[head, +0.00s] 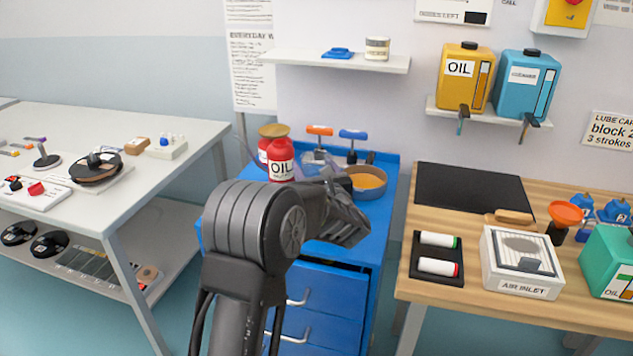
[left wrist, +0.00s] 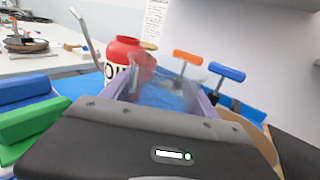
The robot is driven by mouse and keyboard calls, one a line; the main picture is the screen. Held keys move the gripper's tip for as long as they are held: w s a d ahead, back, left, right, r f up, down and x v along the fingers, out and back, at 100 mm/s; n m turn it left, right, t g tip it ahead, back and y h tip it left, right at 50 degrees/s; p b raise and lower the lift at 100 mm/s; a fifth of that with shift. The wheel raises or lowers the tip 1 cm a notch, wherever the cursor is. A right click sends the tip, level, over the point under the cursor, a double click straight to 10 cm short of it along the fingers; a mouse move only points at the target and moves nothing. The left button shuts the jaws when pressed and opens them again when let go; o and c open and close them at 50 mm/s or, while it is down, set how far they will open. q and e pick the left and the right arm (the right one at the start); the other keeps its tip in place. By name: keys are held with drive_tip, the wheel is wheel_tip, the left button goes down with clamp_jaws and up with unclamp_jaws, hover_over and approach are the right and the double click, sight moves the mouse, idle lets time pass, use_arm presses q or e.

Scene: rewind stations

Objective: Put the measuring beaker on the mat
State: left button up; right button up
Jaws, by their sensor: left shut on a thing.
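The measuring beaker (left wrist: 163,95) is clear and see-through. In the left wrist view it stands between the purple-edged fingers of my left gripper (left wrist: 165,104), which is shut on it. In the head view the beaker (head: 312,160) shows partly behind my left wrist, over the blue cabinet top; I cannot tell whether it touches that top. My left gripper (head: 324,172) is mostly hidden there by its own arm. A flat black mat (head: 468,186) lies bare at the back left of the wooden bench, to the right of the cabinet. My right gripper is not in view.
Beside the beaker are a red oil can (head: 281,166), a round orange-filled pan (head: 370,181), and orange (head: 320,130) and blue (head: 353,134) handled tools. In front of the mat are a black tray (head: 422,262) with two white cylinders and an air inlet box (head: 522,290); a brown-handled item (head: 512,217) touches its front edge.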

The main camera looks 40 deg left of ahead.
use_arm(q)
drive_tip(key=c, duration=0.4)
drive_tip(key=shift+r, duration=0.1)
wheel_tip(320, 180, up, 10)
drive_tip(key=shift+b, duration=0.4)
idle(0.4)
